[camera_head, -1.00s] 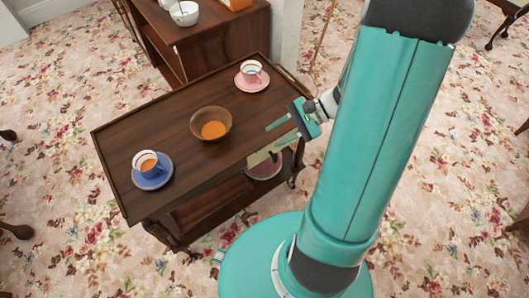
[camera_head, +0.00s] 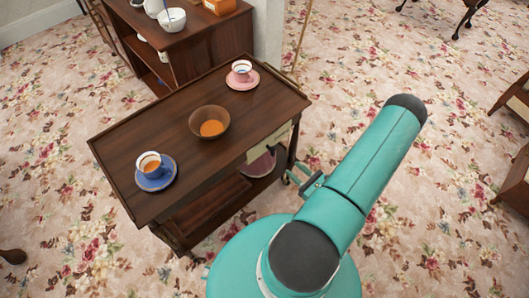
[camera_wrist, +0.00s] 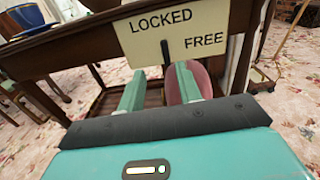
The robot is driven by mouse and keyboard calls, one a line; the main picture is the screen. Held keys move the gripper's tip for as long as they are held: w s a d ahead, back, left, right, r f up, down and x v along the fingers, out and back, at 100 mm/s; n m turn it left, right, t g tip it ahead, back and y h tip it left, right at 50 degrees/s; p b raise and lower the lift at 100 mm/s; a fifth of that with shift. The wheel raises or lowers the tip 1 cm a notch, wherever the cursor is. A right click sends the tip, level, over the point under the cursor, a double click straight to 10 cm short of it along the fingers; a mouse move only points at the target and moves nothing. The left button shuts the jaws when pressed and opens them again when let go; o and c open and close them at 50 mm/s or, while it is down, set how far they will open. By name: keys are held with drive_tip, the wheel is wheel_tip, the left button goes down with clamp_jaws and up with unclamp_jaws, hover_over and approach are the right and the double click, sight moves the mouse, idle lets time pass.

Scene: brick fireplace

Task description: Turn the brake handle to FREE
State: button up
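A pale sign plate (camera_wrist: 190,33) reading LOCKED at upper left and FREE at lower right hangs at the side of a dark wooden tea trolley (camera_head: 160,125). It shows partly in the head view (camera_head: 270,143). A short dark handle (camera_wrist: 165,50) shows at the plate's lower edge, left of the word FREE. My gripper (camera_wrist: 160,82) is open, its two teal fingers apart and empty. From the wrist, the handle appears in line with the gap between the fingertips; contact cannot be told. In the head view, my gripper (camera_head: 299,177) is low beside the trolley's right end.
On the trolley top are a blue cup and saucer (camera_head: 155,176), a wooden bowl (camera_head: 209,122) and a pink saucer with a cup (camera_head: 242,78). A round reddish item (camera_head: 259,164) is on the lower shelf. A dark cabinet (camera_head: 180,45) stands behind. The carpet at right is open.

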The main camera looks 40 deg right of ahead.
sight(273, 149)
drive_tip(key=w, duration=1.3)
drive_tip(key=shift+w+f, duration=0.1)
drive_tip(key=shift+f, duration=0.2)
drive_tip(key=shift+m, duration=0.3)
clamp_jaws()
